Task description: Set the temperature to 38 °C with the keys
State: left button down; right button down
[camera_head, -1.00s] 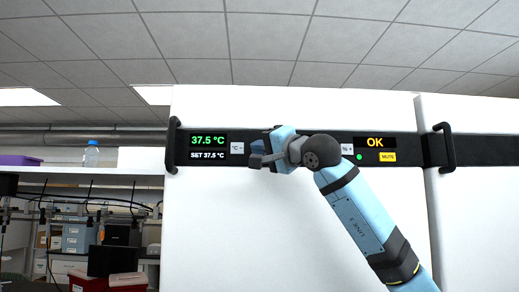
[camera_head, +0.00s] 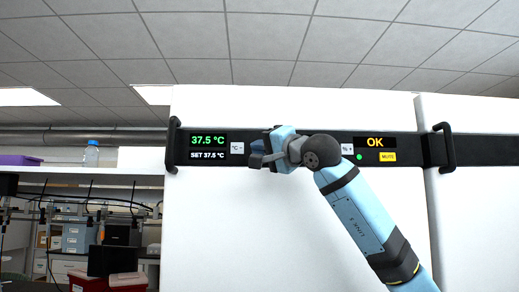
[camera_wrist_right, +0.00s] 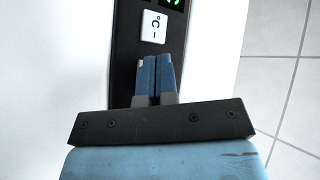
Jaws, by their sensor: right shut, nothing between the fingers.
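The temperature display (camera_head: 209,140) on the black panel strip reads 37.5 °C in green. The line under it (camera_head: 208,155) reads SET 37.5 °C. The white "°C −" key (camera_head: 237,148) is just right of the display and also shows in the right wrist view (camera_wrist_right: 152,27). My right gripper (camera_head: 256,161) is at the strip, just right of that key; in the right wrist view its blue fingers (camera_wrist_right: 157,58) are closed together and empty. A pale edge beside the fingers may be another key, mostly hidden. Contact cannot be told. My left gripper is out of view.
Further right on the strip are a "% +" key (camera_head: 347,149), a green lamp (camera_head: 359,156), an OK display (camera_head: 375,142) and a yellow MUTE key (camera_head: 388,157). Black handles (camera_head: 172,146) (camera_head: 446,146) stand out at the strip's left end and near the right.

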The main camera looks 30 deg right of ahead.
jog(key=shift+w, duration=0.15)
dwell(0.3)
jog(key=shift+w+d, duration=0.25)
jog(key=shift+w+d+p, duration=0.15)
jog(key=shift+w+p, duration=0.1)
jog(key=shift+p, duration=0.1)
dwell(0.5)
jog(key=shift+s, duration=0.1)
dwell(0.3)
jog(key=shift+s+a, duration=0.4)
jog(key=shift+s, duration=0.1)
jog(key=s+a, duration=0.1)
jog(key=s+b, duration=0.1)
jog(key=s, duration=0.1)
jog(key=s+a, duration=0.1)
jog(key=shift+s+a+b, duration=0.15)
jog(key=shift+a+b, duration=0.15)
jog(key=shift+b, duration=0.1)
